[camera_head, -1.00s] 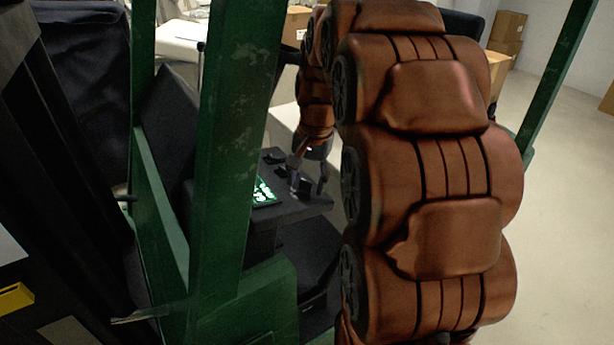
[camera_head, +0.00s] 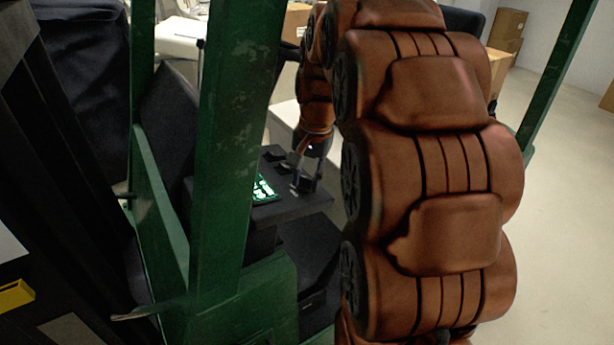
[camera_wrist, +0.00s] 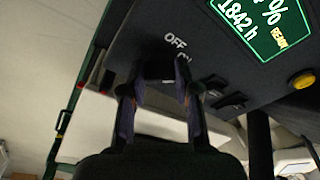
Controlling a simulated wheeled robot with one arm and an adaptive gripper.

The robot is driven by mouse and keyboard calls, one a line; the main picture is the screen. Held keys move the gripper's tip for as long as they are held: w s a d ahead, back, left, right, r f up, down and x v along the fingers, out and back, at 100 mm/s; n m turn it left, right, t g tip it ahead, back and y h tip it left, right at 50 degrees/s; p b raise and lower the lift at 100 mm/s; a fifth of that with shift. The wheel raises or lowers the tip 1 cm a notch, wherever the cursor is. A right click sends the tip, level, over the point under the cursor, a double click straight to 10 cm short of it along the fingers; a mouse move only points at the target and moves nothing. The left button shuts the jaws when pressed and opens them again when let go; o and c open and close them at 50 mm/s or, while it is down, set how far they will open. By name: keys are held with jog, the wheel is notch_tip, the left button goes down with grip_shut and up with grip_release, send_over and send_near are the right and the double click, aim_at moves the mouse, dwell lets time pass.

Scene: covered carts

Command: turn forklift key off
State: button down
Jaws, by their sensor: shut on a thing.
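The forklift's dark control panel (camera_head: 290,205) is in the middle of the head view, with a lit green display (camera_head: 263,190). In the wrist view the display (camera_wrist: 262,30) is at the upper right, and white OFF and ON lettering (camera_wrist: 175,40) is just beyond the fingertips. My gripper (camera_head: 305,183) reaches down onto the panel. In the wrist view my gripper (camera_wrist: 158,82) has its two fingers either side of the dark key (camera_wrist: 157,66), shut on it near the lettering. The key is dark against the panel, so its exact turn is hard to tell.
Dark rocker switches (camera_wrist: 222,92) and a yellow button (camera_wrist: 303,80) lie right of the fingers. A green forklift post (camera_head: 235,130) stands left of my arm. A black seat-like part (camera_head: 180,120) is behind it.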

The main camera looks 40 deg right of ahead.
jog(key=shift+f+b, duration=0.1)
jog(key=shift+b, duration=0.35)
jog(key=n+b, duration=0.2)
jog(key=b, duration=0.1)
jog(key=shift+f, duration=0.2)
jog(key=n+b, duration=0.2)
jog(key=b, duration=0.1)
jog(key=shift+n+t+b, duration=0.3)
jog(key=shift+b, duration=0.05)
jog(key=n+y+b, duration=0.1)
jog(key=n+b, duration=0.1)
jog(key=shift+b, duration=0.35)
jog(key=shift+r+n+b, duration=0.25)
jog(key=shift+n+b, duration=0.9)
jog(key=shift+n, duration=0.55)
jog(key=c, duration=0.8)
grip_release()
jog(key=shift+c, duration=0.2)
jog(key=shift+r, duration=0.1)
